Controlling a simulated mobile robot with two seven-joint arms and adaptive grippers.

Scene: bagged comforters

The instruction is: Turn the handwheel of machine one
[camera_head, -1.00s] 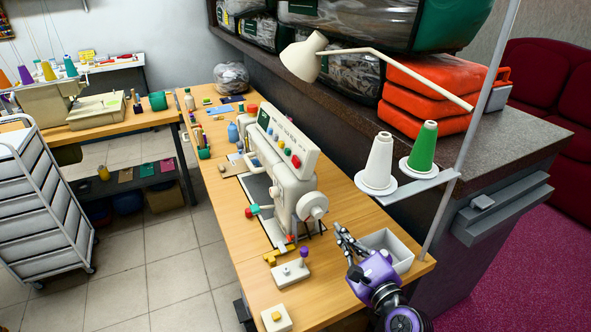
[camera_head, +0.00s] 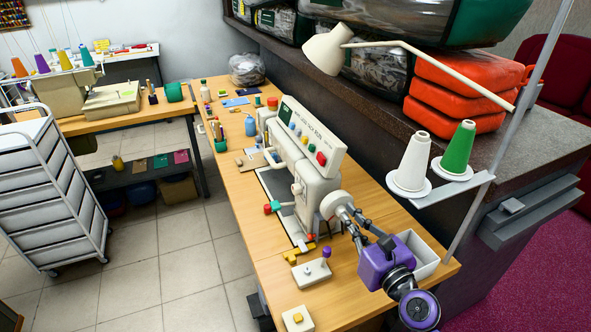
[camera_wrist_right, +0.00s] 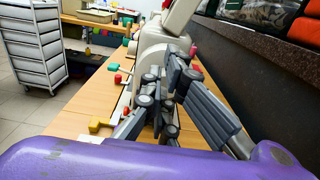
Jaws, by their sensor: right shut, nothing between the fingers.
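The near cream sewing machine (camera_head: 306,168), with coloured buttons on its top panel, stands on the wooden table. Its round pale handwheel (camera_head: 335,203) is on the end facing me and is partly covered by my right gripper (camera_head: 348,219). The purple right gripper is shut, with its fingertips at the wheel's face and nothing between them. I cannot tell whether they touch the wheel. In the right wrist view the dark fingers (camera_wrist_right: 165,88) are in front of the cream machine body (camera_wrist_right: 152,55), and they hide the wheel there. My left gripper is not in view.
A white open bin (camera_head: 428,252) sits beside my right gripper. Thread cones (camera_head: 412,165) stand on a post shelf above it, under a lamp (camera_head: 327,50). A small pedestal with a purple knob (camera_head: 312,270) is on the near table. A second machine (camera_head: 110,103) is at the left.

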